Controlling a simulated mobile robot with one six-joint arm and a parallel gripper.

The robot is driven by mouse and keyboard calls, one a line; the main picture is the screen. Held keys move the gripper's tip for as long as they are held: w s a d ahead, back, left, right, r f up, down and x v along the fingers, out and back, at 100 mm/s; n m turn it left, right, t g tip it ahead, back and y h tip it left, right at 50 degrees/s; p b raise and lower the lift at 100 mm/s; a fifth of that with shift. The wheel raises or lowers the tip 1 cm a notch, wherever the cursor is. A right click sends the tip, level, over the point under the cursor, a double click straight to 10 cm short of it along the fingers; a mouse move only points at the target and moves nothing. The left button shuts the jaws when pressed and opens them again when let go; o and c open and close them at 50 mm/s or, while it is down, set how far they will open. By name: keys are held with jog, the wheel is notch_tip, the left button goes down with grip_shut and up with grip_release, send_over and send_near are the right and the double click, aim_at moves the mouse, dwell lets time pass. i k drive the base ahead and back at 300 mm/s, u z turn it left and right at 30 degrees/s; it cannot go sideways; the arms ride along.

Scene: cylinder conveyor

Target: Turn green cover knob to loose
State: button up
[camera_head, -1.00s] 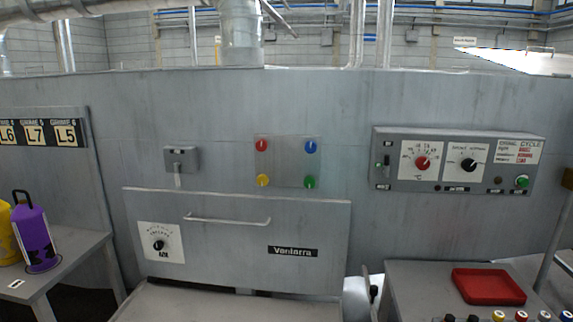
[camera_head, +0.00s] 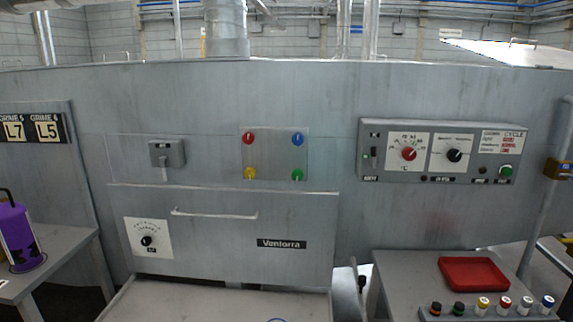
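The green cover knob (camera_head: 298,174) is at the lower right corner of a clear square cover plate (camera_head: 274,155) on the grey machine wall. A red knob (camera_head: 248,138), a blue knob (camera_head: 298,139) and a yellow knob (camera_head: 250,173) sit at the other three corners. A small light mark shows on the green knob, but it is too small to read its turn. My gripper is not in the view, and nothing touches the knobs.
Below the cover is a drawer front with a bar handle (camera_head: 214,213) and a dial (camera_head: 149,240). A control box (camera_head: 442,152) is at right. A side table holds a red tray (camera_head: 474,274) and several small cylinders. A purple container (camera_head: 15,237) stands at left.

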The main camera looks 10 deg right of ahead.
aim_at(297, 174)
jog(key=u, duration=0.15)
jog(key=k, duration=0.7)
jog(key=u, duration=0.6)
jog(key=k, duration=0.65)
jog(key=u, duration=0.6)
jog(key=i, duration=1.6)
jog(key=z, duration=0.05)
